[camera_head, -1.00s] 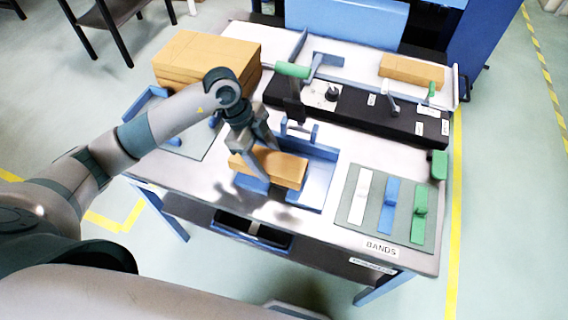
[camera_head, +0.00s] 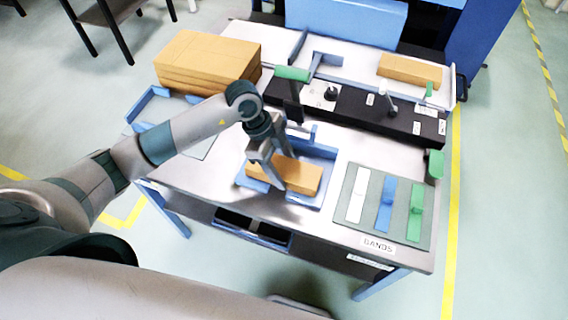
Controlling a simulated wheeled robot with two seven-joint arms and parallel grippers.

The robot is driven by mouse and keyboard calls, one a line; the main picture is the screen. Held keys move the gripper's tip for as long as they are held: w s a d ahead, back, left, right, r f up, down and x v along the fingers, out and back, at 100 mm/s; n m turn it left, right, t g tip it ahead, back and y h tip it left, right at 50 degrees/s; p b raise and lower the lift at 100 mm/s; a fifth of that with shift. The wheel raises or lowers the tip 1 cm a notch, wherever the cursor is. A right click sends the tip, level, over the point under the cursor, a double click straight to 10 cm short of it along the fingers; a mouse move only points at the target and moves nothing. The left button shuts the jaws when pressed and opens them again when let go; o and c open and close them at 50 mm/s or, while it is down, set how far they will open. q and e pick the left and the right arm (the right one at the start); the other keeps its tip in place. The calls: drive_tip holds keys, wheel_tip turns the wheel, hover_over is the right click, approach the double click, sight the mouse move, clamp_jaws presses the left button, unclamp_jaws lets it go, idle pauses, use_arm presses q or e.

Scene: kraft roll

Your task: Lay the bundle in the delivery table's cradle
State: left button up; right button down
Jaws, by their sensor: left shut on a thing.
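A brown block-shaped bundle (camera_head: 300,177) lies low over the blue tray-like fixture (camera_head: 322,155) in the middle of the table. My left gripper (camera_head: 271,174) is shut on the bundle near its left part, with one finger across its near side. Whether the bundle touches the fixture's floor cannot be told. Blue pieces show just below the bundle's left end. My right gripper is not in view. I cannot tell which thing is the delivery table's cradle.
A brown stack (camera_head: 205,62) stands back left, beside a blue-edged fixture (camera_head: 150,103). A black bench device (camera_head: 350,112) with levers runs behind. A grey panel (camera_head: 372,210) with white, blue and green bands lies right. A dark table (camera_head: 110,22) stands far left.

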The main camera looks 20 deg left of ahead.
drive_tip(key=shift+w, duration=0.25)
use_arm(q)
drive_tip(key=o, duration=1.3)
drive_tip(key=shift+c, duration=0.2)
drive_tip(key=shift+a, duration=0.1)
drive_tip(key=b+v, duration=0.2)
drive_tip(key=v, duration=0.6)
drive_tip(key=shift+w, duration=0.1)
drive_tip(key=b+v, duration=0.1)
drive_tip(key=v, duration=0.3)
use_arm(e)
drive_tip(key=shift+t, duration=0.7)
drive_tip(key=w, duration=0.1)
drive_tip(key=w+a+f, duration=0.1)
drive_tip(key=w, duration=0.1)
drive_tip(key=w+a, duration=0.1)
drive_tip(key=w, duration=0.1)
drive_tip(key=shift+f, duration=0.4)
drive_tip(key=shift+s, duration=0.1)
